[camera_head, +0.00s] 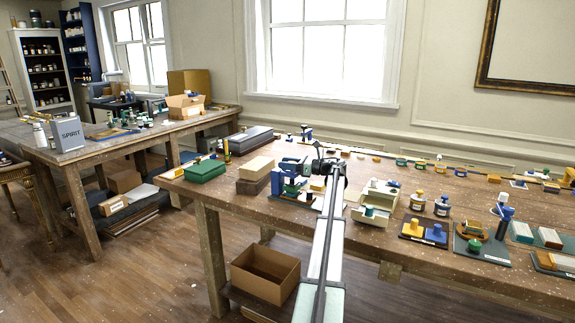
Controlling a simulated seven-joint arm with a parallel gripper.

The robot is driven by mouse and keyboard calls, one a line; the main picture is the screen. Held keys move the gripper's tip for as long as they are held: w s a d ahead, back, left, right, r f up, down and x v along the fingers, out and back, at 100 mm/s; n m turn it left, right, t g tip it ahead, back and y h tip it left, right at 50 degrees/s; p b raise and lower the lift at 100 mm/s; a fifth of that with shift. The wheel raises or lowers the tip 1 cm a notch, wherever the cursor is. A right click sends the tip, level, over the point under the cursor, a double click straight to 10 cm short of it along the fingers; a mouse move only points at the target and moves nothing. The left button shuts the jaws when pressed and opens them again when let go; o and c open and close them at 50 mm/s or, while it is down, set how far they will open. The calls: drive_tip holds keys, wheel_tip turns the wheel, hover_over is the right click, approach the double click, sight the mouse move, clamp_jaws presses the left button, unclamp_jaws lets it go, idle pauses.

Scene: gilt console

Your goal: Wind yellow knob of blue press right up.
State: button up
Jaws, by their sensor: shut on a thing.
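The blue press (279,183) stands near the front edge of the long wooden table, left of my arm. It is small in the picture and partly covered by my gripper. My gripper (322,170) is at the press's right side, pointing down, and is shut on what appears to be its yellow knob. The jaws and arm hide the knob itself, so its height and turn cannot be told. A small yellow patch (317,185) shows just below the gripper.
A green box (205,171) and a wooden block on a dark base lie to the left. A cream open-topped holder (377,194) is close to the right of my arm. Jars and knobbed tools crowd the table's right side. An open cardboard box (265,275) sits below the table edge.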

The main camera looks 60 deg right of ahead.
drive_tip(key=o, duration=1)
drive_tip(key=shift+f, duration=0.1)
drive_tip(key=v, duration=1.3)
drive_tip(key=shift+s, duration=0.4)
